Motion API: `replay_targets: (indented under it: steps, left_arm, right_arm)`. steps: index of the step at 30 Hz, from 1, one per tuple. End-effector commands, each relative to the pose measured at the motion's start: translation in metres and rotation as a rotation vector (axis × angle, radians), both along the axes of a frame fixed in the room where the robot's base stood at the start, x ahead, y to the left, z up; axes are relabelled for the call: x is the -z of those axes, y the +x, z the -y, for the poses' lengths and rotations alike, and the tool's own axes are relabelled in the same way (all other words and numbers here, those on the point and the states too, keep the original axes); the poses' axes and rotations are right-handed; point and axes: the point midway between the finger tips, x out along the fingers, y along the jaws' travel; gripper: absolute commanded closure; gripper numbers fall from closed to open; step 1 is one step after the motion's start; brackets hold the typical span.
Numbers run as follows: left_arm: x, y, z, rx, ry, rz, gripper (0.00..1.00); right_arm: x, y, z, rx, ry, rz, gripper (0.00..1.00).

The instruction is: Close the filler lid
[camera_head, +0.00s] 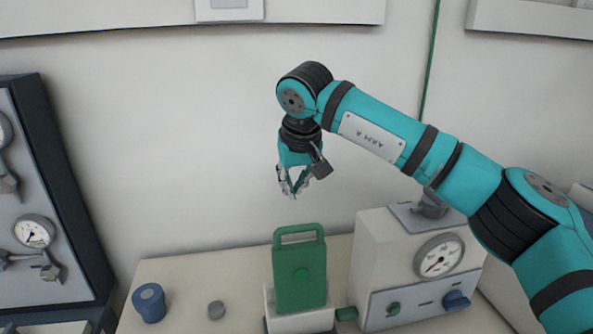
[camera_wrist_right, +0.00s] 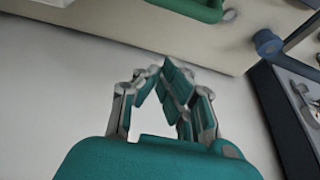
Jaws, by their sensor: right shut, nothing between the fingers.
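A green panel with a loop handle (camera_head: 300,284) stands upright in the head view, at the white box-shaped base (camera_head: 318,321); it looks like the filler lid, raised. Part of a green handle also shows at the top edge of the wrist view (camera_wrist_right: 188,8). My right gripper (camera_head: 293,193) hangs above the green panel, pointing down, apart from it. Its fingers are shut and empty; they also show in the wrist view (camera_wrist_right: 160,72). The lower part of the base is cut off by the frame. My left gripper is not in view.
A grey-white unit with a gauge (camera_head: 439,256) and a blue knob (camera_head: 456,300) stands right of the panel. A blue cap (camera_head: 149,303) and a small grey knob (camera_head: 216,309) are at left. A dark-framed gauge panel (camera_head: 60,190) stands far left. The wall is behind.

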Motion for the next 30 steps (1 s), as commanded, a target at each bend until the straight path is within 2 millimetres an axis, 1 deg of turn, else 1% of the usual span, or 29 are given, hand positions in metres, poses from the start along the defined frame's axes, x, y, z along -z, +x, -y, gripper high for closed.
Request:
replay_targets:
  steps: [1,3,6,9,12,15,21,30]
  left_arm:
    - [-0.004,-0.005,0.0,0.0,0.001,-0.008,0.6]
    - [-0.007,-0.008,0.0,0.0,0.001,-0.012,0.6]
    - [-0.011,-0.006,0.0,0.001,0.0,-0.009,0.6]
    - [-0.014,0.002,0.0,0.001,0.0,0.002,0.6]
    - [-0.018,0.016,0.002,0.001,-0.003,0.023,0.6]
    - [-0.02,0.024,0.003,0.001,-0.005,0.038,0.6]
    - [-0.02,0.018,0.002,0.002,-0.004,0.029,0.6]
    - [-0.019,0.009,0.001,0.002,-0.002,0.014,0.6]
  right_arm:
    - [0.011,0.004,-0.001,0.001,0.0,-0.004,1.0]
    - [0.025,0.01,-0.002,0.0,-0.001,-0.005,1.0]
    - [0.045,0.018,-0.003,0.001,-0.001,-0.005,1.0]
    - [0.041,0.003,0.0,-0.004,0.0,0.001,1.0]
    - [0.043,-0.008,0.002,-0.003,0.0,-0.001,1.0]
    - [0.043,-0.016,0.003,-0.002,0.0,0.0,1.0]
    - [0.044,-0.022,0.004,0.0,0.001,0.001,1.0]
    - [0.044,-0.022,0.004,0.0,0.001,0.002,1.0]
